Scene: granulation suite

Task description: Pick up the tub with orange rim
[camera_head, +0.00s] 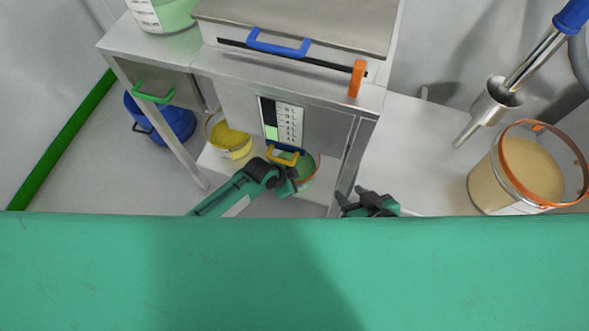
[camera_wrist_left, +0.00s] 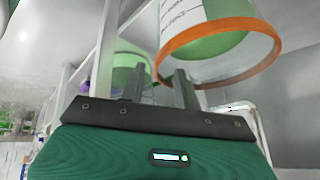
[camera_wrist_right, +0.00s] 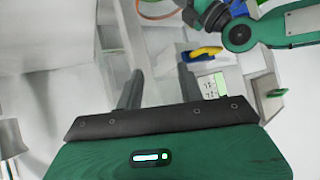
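A tub with an orange rim and green body (camera_head: 308,167) stands on the low shelf under the bench in the head view, partly hidden by my left arm. It is large in the left wrist view (camera_wrist_left: 215,52), with a white label. My left gripper (camera_head: 290,180) is beside it; its fingers (camera_wrist_left: 160,88) are apart, the right one overlapping the rim in view. Contact cannot be told. A second, larger orange-rimmed tub (camera_head: 485,187) with beige contents stands at the right. My right gripper (camera_head: 360,200) is open and empty (camera_wrist_right: 160,85), apart from both tubs.
A yellow tub (camera_head: 230,140) stands left of the green one. A metal mixer (camera_head: 495,100) hangs by the beige tub. A blue container (camera_head: 170,118) stands at left.

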